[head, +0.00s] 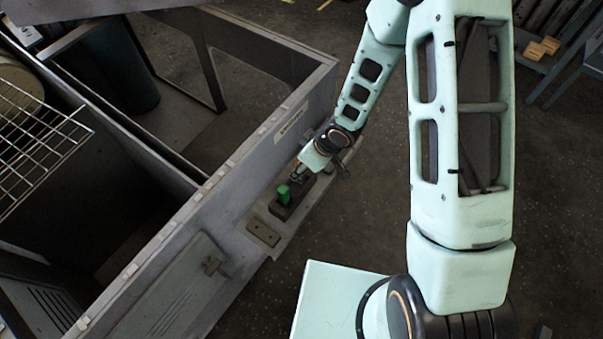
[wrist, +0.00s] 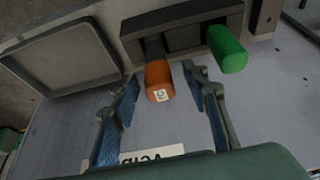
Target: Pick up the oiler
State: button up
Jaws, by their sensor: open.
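No thing in view is plainly marked as the oiler. In the wrist view an orange cylinder with a small white label (wrist: 158,82) juts from a dark holder (wrist: 185,22) on a dark neck. A green cylinder (wrist: 228,50) juts from the same holder to its right. My gripper (wrist: 162,74) is open, with its blue-padded fingers on either side of the orange cylinder, which shows no clear contact. In the head view the green cylinder (head: 283,193) shows at the holder, close to my gripper (head: 298,173); the orange one is not clearly visible there.
The holder is on a ledge of a large grey housing (head: 240,152). The floor right of the ledge is open.

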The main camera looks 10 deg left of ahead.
jog(key=shift+f, duration=0.2)
jog(key=shift+c, duration=0.6)
grip_shut()
jog(key=shift+r, duration=0.15)
notch_tip(320, 180, up, 10)
jog(key=p, duration=0.4)
